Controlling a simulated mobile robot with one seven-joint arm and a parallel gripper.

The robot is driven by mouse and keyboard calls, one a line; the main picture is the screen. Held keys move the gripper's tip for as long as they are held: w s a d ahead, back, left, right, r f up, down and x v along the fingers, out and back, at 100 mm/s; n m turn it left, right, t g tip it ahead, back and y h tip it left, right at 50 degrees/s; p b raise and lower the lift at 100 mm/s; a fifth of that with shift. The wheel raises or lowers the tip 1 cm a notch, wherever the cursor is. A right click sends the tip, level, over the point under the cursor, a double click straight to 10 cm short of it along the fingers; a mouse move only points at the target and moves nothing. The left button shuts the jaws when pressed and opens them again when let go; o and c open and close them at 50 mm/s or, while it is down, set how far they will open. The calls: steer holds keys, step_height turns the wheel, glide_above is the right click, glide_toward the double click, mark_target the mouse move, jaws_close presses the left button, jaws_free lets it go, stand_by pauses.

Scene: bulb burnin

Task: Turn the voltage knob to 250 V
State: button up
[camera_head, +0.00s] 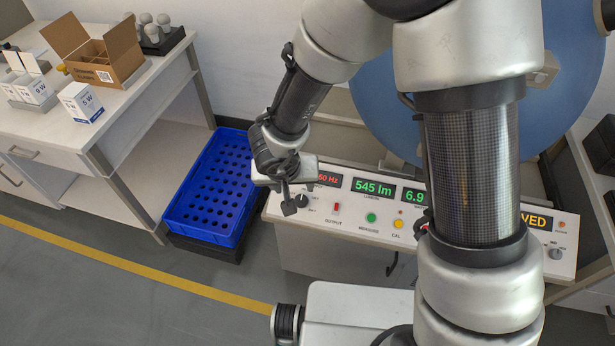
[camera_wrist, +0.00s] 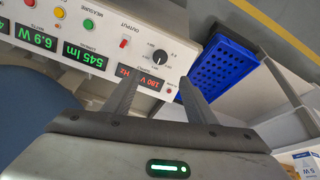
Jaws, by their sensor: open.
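The voltage knob (camera_wrist: 159,57) is a dark round knob on the white control panel (camera_wrist: 60,15), upside down in the wrist view. A red-digit display (camera_wrist: 141,79) close to it reads 180 V, with an Hz figure partly hidden by a finger. My gripper (camera_wrist: 159,84) is open and empty, its two fingers spread on either side of the display, apart from the knob. In the head view my gripper (camera_head: 289,206) hovers over the panel's left end, and the knob (camera_head: 302,201) shows right beside the fingers. The knob's exact pointer angle is too small to read.
A red switch (camera_head: 336,207), a green button (camera_head: 371,217) and a yellow button (camera_head: 398,224) stand right of the knob. Green displays (camera_head: 373,188) read 545 lm and 6.9. A blue crate (camera_head: 211,190) stands left of the panel; a white bench (camera_head: 120,100) holds boxes.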

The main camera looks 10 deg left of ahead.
mark_target(301, 200)
steer(key=b+x, duration=0.8)
steer(key=x, duration=0.8)
steer(key=shift+w+f+b, duration=0.1)
steer(key=shift+f+b, duration=0.25)
steer(key=shift+f, duration=0.05)
steer(key=c, duration=1)
steer(key=shift+c, duration=0.2)
